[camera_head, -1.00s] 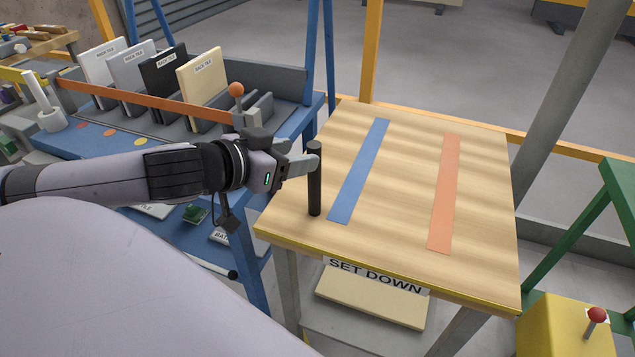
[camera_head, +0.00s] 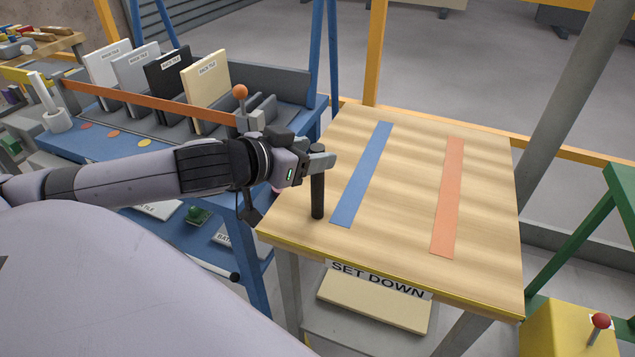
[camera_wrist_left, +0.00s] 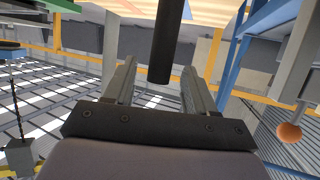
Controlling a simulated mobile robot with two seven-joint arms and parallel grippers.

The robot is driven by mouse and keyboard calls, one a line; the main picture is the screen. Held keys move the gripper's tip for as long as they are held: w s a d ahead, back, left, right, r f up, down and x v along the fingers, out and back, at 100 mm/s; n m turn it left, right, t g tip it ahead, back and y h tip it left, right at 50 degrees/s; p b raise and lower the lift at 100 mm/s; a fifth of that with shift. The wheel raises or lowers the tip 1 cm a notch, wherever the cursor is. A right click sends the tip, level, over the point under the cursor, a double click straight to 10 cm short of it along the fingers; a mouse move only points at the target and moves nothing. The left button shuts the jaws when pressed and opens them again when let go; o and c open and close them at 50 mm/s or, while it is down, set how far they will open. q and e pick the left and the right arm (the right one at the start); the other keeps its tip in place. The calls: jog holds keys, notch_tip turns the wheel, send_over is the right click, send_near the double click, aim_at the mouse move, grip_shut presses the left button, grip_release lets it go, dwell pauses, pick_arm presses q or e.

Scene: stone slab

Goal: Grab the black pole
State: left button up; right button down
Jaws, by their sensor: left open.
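The black pole (camera_head: 317,190) stands upright on the wooden table, near its left edge and beside the blue strip. My left gripper (camera_head: 322,158) is open at the upper part of the pole. A finger hides part of the pole in the head view. In the left wrist view, which looks upside down, the pole (camera_wrist_left: 166,40) shows with its free end between the two open fingers (camera_wrist_left: 158,85). Gaps show on both sides of it. My right gripper is not in view.
The wooden table (camera_head: 410,210) bears a blue strip (camera_head: 362,175) and an orange strip (camera_head: 447,195) and is otherwise clear. A blue rack of tiles (camera_head: 205,88) stands to the left, with an orange ball on a stick (camera_head: 240,92) close to my left arm.

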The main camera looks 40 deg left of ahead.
pick_arm(q)
jog(key=shift+x, duration=1.95)
jog(key=shift+r, duration=0.1)
grip_shut()
